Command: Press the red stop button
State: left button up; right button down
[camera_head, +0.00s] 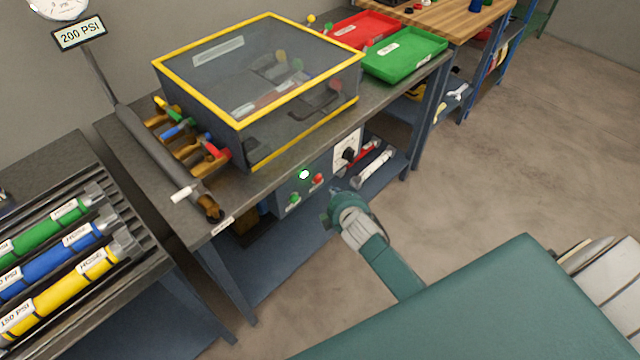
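The red stop button (318,180) is a small red knob on the grey control box (281,207) under the workbench top. A green button (293,198) sits to its lower left, and a bright whitish-green light (304,174) is just above and between them. My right gripper (332,204) is in front of the box, below and slightly right of the red button in the picture. A gap shows between them. Its fingers are small and mostly hidden behind its wrist, so I cannot tell if it is open or shut. My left gripper is out of view.
A yellow-framed clear case (262,75) stands on the bench above the control box. A dial panel (347,152) is right of the buttons. Red (365,27) and green (402,52) trays sit farther back. Labelled cylinders (60,295) lie on the left bench. Open floor is at right.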

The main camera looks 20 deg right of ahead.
aim_at(319, 180)
jog(key=shift+w+a, duration=0.2)
jog(key=shift+w, duration=0.35)
jog(key=shift+w+a, duration=0.2)
jog(key=shift+w, duration=0.35)
jog(key=shift+w, duration=0.15)
dwell(0.6)
jog(key=shift+w+a, duration=0.15)
jog(key=shift+w, duration=0.1)
jog(key=shift+w+a+b, duration=0.2)
jog(key=shift+w+b, duration=0.15)
jog(key=shift+w, duration=0.15)
dwell(0.6)
jog(key=shift+s, duration=0.1)
jog(key=shift+s+d+p, duration=0.3)
jog(key=shift+s+p, duration=0.25)
jog(key=shift+s, duration=0.25)
